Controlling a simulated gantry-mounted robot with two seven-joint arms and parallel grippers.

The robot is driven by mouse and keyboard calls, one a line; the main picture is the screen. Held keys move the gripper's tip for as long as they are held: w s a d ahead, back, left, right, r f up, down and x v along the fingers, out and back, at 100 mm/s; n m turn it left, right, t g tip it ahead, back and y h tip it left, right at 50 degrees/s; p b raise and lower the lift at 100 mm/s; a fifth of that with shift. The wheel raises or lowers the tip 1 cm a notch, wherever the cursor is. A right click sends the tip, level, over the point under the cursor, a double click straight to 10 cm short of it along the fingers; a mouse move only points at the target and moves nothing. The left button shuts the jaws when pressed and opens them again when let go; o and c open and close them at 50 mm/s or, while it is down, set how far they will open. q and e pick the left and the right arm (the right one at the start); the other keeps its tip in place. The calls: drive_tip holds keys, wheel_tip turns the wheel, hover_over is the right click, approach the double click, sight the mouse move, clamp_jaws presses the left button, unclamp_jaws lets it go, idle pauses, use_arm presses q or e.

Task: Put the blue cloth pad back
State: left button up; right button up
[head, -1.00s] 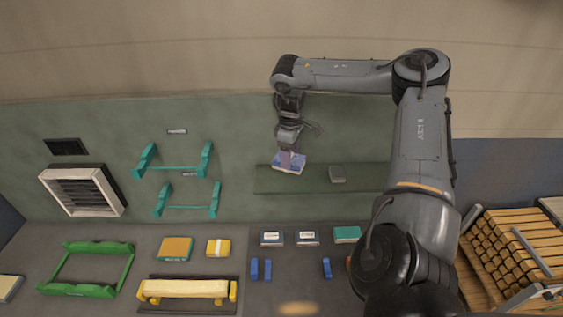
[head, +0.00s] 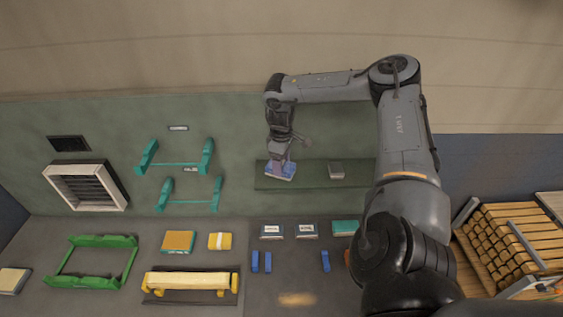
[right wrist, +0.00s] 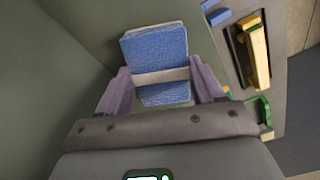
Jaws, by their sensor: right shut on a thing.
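The blue cloth pad (head: 284,175) has a pale band around its middle, seen clearly in the right wrist view (right wrist: 157,46). My right gripper (head: 280,164) is shut on the pad, its two purple fingers on either side of the band. In the head view the pad is at the left end of the dark green shelf (head: 307,178) on the back wall. I cannot tell whether the pad touches the shelf. My left gripper is not in view.
Teal brackets (head: 190,193) are on the wall to the left. Below, the bench holds a yellow holder (head: 190,283), a green frame (head: 88,266) and several small pads.

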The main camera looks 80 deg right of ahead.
drive_tip(key=shift+f, duration=0.1)
drive_tip(key=o, duration=1.1)
drive_tip(key=shift+r, duration=0.35)
wheel_tip(320, 180, up, 12)
drive_tip(key=b, duration=0.2)
drive_tip(key=shift+f, duration=0.2)
